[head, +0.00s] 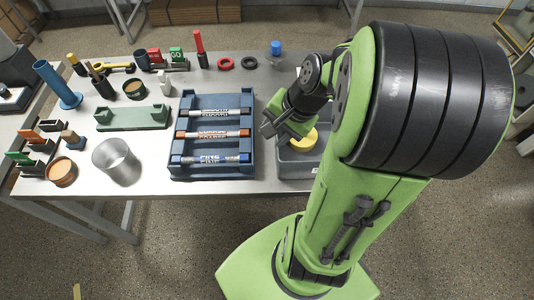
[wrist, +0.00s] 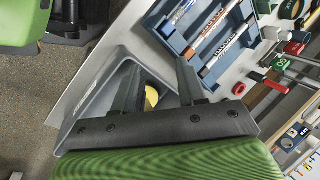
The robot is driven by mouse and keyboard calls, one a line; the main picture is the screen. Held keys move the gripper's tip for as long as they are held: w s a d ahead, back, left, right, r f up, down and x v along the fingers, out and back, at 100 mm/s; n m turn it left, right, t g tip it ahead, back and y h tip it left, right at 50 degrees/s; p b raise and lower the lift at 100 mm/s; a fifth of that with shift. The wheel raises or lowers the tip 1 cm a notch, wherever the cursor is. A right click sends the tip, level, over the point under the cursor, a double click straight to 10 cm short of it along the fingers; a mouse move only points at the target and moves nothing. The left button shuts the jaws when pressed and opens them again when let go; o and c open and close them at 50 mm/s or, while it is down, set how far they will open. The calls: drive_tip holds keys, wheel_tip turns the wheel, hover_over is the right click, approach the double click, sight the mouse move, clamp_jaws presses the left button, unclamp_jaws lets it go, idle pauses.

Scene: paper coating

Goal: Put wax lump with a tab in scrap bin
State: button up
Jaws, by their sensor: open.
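A yellow rounded lump (head: 308,139), which looks like the wax lump, lies inside the grey bin (head: 297,171) at the right part of the table. No tab can be made out on it. In the wrist view the lump (wrist: 152,98) shows between the fingers, below them, with the grey bin (wrist: 95,85) around it. My gripper (head: 270,127) is over the bin, tilted down, with its fingers apart and nothing held between them. My arm and gripper hide part of the bin and lump in the head view.
A blue rack (head: 212,172) with several markers stands just left of the bin. A red ring (head: 226,64), a black ring (head: 249,63) and a blue knob (head: 276,47) lie behind. A glass cup (head: 117,162) and green holder (head: 132,118) stand further left.

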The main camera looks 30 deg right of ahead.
drive_tip(key=s+a+r+n+t+h, duration=0.1)
drive_tip(key=s+a+r+n+h, duration=0.1)
drive_tip(key=s+a+r+n, duration=0.6)
drive_tip(key=s+r+n, duration=0.1)
drive_tip(key=n, duration=0.3)
drive_tip(key=shift+s+a+n+t+h, duration=0.15)
drive_tip(key=shift+s+n+t+h, duration=0.15)
drive_tip(key=shift+n+t, duration=0.1)
